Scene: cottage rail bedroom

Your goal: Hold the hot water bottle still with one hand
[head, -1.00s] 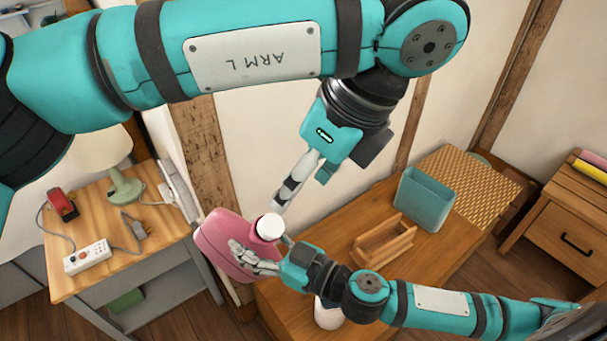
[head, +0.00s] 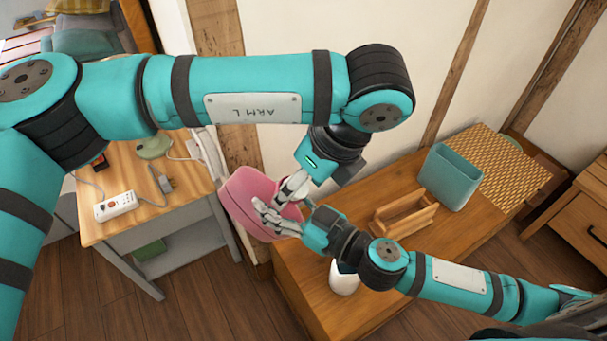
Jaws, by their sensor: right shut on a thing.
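The pink hot water bottle (head: 240,207) is at the left end of the wooden bench, tilted. My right gripper (head: 268,216) is shut on it, with its fingers across the bottle's near right side. My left gripper (head: 287,192) reaches down from above to the bottle's top, close to the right gripper's fingers. The bottle's white cap is hidden behind the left gripper. I cannot tell whether the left fingers are closed or touching the cap.
The wooden bench (head: 300,290) holds a teal bin (head: 450,177), a small wooden rack (head: 404,216), a woven mat (head: 507,180) and a white container (head: 343,280) under my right arm. A side table (head: 105,225) with a power strip (head: 116,206) stands at left.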

